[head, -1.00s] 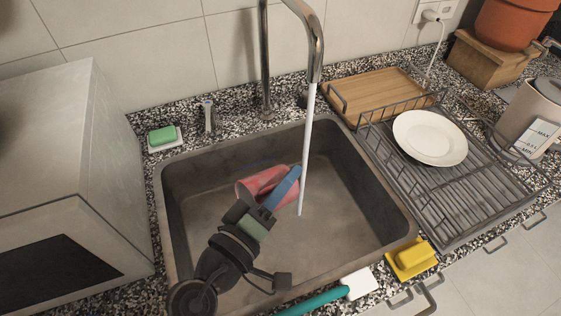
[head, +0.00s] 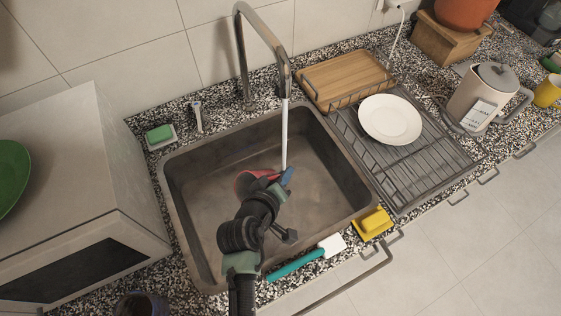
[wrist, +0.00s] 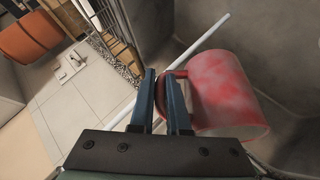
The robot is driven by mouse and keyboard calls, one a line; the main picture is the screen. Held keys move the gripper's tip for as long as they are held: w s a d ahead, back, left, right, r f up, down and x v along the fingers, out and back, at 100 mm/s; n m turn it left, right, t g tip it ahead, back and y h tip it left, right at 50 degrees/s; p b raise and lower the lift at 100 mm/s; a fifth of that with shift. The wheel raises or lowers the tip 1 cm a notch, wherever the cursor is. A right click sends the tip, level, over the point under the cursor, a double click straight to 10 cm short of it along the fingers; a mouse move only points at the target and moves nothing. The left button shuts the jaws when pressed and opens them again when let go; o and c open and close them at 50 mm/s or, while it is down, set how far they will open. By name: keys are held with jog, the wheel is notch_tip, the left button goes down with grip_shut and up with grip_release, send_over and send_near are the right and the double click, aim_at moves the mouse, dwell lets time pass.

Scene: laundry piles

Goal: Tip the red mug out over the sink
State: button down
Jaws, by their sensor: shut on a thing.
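The red mug (wrist: 222,92) is held by its handle between the blue fingers of my gripper (wrist: 161,98) in the wrist view. In the head view the mug (head: 246,180) is tipped over on its side, inside the outline of the grey sink (head: 178,208). My gripper (head: 284,180) and wrist hide much of it there. I cannot see into the mug or tell its exact height above the sink floor. A white stream of water (head: 284,130) falls from the tap (head: 246,65) close by the mug.
A dish rack (head: 420,160) with a white plate (head: 390,119) stands right of the sink. Green soap (head: 159,134) is at the left. The sink's right part is clear.

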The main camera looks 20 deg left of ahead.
jog(key=shift+w+f+g+p, duration=0.25)
jog(key=shift+g+p, duration=0.45)
jog(key=shift+p, duration=0.5)
jog(key=w+d+f+m+g+y+b, duration=0.2)
jog(key=w+d+f+g+b, duration=0.1)
jog(key=w+f+g+b, duration=0.2)
notch_tip(320, 180, down, 3)
jog(key=shift+w+d+r+g+y+b, duration=0.1)
jog(key=shift+w+d+g+y+b, duration=0.25)
jog(key=shift+w+g, duration=0.7)
jog(key=shift+w+a+t, duration=0.1)
jog(key=shift+t, duration=0.15)
